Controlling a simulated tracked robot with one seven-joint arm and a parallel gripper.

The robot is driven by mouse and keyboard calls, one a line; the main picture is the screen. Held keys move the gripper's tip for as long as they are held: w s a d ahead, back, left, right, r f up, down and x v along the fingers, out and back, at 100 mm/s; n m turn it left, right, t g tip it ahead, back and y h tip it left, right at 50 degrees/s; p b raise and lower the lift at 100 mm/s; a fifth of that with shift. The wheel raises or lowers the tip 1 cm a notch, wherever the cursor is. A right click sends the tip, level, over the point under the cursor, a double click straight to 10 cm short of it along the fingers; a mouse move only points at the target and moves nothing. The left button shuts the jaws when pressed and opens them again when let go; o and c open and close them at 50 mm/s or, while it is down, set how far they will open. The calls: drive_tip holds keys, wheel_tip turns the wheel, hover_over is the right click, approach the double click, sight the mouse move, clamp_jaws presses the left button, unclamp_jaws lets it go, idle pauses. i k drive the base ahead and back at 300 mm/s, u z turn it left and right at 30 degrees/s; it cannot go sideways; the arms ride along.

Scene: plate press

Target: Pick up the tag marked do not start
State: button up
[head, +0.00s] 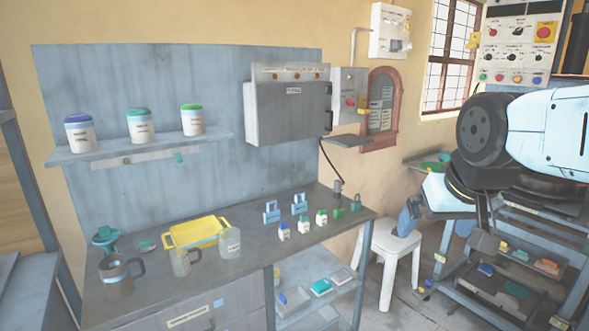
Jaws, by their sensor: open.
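I cannot pick out the tag marked do not start; lettering on the small items is too small to read. Small white pieces with blue or green tops (304,225) stand near the right end of the grey bench (240,262). Two blue padlock-like pieces (272,212) stand behind them. Small flat coloured items (320,287) lie on the shelf under the bench, and others (545,267) lie on the rack at right. My gripper (432,222) is at right, open, near the white stool and apart from the bench. Nothing shows between its fingers, though my arm hides part of this area.
A yellow tray (196,233), clear jars (230,243) and a dark mug (117,277) stand on the bench. A wall shelf (140,148) holds three lidded jars. A grey box (288,113) juts from the wall. The white stool (390,250) stands between the bench and the rack (510,290).

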sight(271, 216)
drive_tip(key=z, duration=0.05)
drive_tip(key=k, duration=0.4)
drive_tip(key=u, duration=0.8)
drive_tip(key=i, duration=1.35)
drive_tip(key=z, duration=0.6)
